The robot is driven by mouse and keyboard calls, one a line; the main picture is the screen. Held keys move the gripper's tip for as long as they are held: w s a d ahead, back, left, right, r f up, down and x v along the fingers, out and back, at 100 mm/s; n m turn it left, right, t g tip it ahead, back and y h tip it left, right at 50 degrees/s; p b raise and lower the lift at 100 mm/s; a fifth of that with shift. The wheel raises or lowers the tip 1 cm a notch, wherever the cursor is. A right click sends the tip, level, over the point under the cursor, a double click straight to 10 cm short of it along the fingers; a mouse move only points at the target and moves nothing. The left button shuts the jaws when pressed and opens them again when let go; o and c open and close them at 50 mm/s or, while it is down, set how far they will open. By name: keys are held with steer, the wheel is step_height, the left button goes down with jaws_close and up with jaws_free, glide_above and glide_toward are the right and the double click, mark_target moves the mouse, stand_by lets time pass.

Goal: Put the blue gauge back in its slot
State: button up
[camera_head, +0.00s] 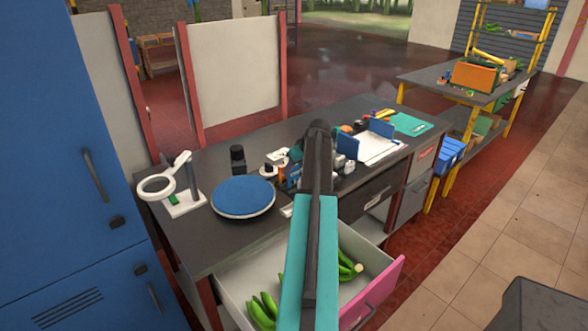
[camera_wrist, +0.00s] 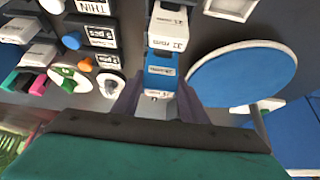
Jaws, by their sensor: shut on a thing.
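In the wrist view, the blue gauge (camera_wrist: 160,72), a small block with white labelled parts, sits between the two grey-purple fingers of my gripper (camera_wrist: 157,100). My gripper is shut on it. A white labelled block (camera_wrist: 167,27) is directly beyond the gauge, in line with it; I cannot tell whether they touch. I cannot make out the gauge's slot for certain. In the head view, my arm covers the gripper, and a small patch of blue (camera_head: 292,178) shows just left of the arm among the small items.
A round blue disc (camera_head: 243,198) lies left of the gripper, near a magnifier stand (camera_head: 185,203) and a black jar (camera_head: 237,158). Black labelled blocks (camera_wrist: 100,35) and knobs crowd the other side. An open drawer (camera_head: 383,285) with green bananas (camera_head: 262,308) juts out below my arm.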

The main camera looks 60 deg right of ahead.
mark_target(295, 173)
steer(key=shift+f+b, duration=0.95)
steer(key=shift+f, duration=0.5)
steer(key=o, duration=1.5)
steer(key=shift+c, duration=0.2)
steer(key=b+v, duration=0.3)
steer(key=v, duration=1)
steer(key=shift+s+r, duration=0.25)
steer(key=shift+r, duration=0.05)
